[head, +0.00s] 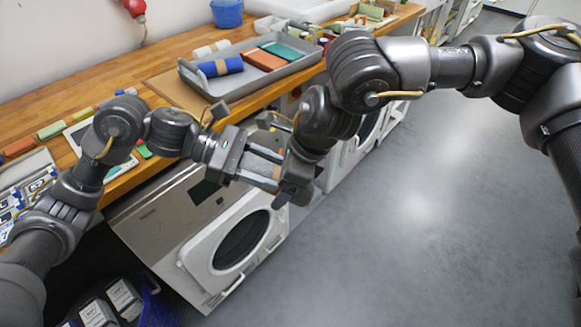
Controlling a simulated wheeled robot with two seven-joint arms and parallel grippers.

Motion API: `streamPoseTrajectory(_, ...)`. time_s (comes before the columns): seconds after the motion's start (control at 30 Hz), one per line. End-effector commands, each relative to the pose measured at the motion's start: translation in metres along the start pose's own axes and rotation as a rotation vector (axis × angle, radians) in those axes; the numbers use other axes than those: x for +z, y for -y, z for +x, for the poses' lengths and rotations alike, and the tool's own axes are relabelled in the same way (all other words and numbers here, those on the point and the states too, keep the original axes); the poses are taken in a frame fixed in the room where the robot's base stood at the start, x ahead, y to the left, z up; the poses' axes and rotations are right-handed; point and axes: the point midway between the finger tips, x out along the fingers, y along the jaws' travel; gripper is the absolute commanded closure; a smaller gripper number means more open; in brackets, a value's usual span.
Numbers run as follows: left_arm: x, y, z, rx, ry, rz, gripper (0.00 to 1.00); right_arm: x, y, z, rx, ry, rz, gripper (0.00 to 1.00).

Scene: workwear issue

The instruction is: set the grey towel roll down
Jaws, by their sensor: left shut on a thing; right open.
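My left gripper (263,166) is in front of the worktop edge, above the white front-loading machine. It is shut on the grey towel roll (262,169). Only a small part of the roll and its tan band show between the fingers; the rest is hidden. My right gripper (283,163) is open and faces the left one from the right, close to the roll. Its fingers are partly hidden, and I cannot tell whether they touch the roll.
A grey tray (308,71) on the wooden worktop (110,78) holds a blue roll (220,67), an orange folded cloth (262,60) and a teal one (283,51). A pale banded roll (211,48) lies behind it. A blue bucket (227,13) stands at the back. Grey floor is clear at right.

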Motion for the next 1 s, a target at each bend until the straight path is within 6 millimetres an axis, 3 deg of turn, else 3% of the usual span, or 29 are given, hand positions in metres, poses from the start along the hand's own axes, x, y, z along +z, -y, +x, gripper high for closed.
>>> streamPoseTrajectory(0.4, 0.0003, -0.0001, -0.0001, 0.0, 0.001, 0.001, 1.0, 0.0002, 0.0, 0.0086, -0.001, 0.0, -0.001, 0.25)
streamPoseTrajectory(0.8, 0.0003, 0.0, -0.0001, 0.0, 0.001, 0.0, 1.0, 0.0002, 0.0001, 0.0083, -0.001, 0.0, 0.0, 0.75)
streamPoseTrajectory(0.83, 0.0003, 0.0, -0.0001, 0.0, 0.001, 0.0, 0.49, 0.0003, 0.0001, 0.0081, -0.001, 0.001, 0.0, 0.76)
streamPoseTrajectory(1.0, 0.0003, 0.0, -0.0001, 0.0, 0.0, 0.0, 0.27, 0.0003, 0.0001, 0.0081, -0.001, 0.001, 0.0, 0.76)
